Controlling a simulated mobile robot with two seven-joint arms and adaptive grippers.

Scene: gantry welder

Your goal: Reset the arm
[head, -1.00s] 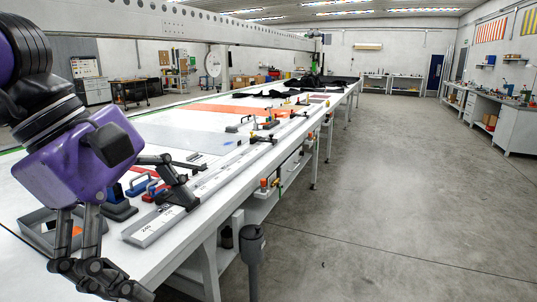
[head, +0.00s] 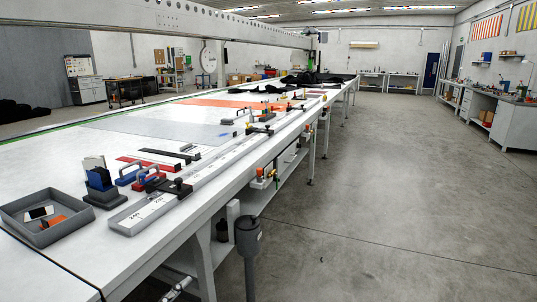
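Neither of my arms nor grippers shows in the head view now. The long white welding table (head: 70,155) runs from the near left to the far back. On its near end is a grey tray (head: 18,207) with an orange item (head: 52,221) and a small black and white item (head: 39,213) in it. Beside the tray stands a dark blue-grey holder (head: 101,187) with light sheets in it. A blue-handled tool (head: 127,177) and a red-handled tool (head: 147,180) lie to its right. A grey ruled rail (head: 150,212) runs along the table's right edge.
A grey post with a round cap (head: 249,232) stands by the table's right side. The concrete floor (head: 370,190) to the right is clear. A workbench (head: 514,126) lines the right wall. A gantry beam (head: 200,22) spans above the table.

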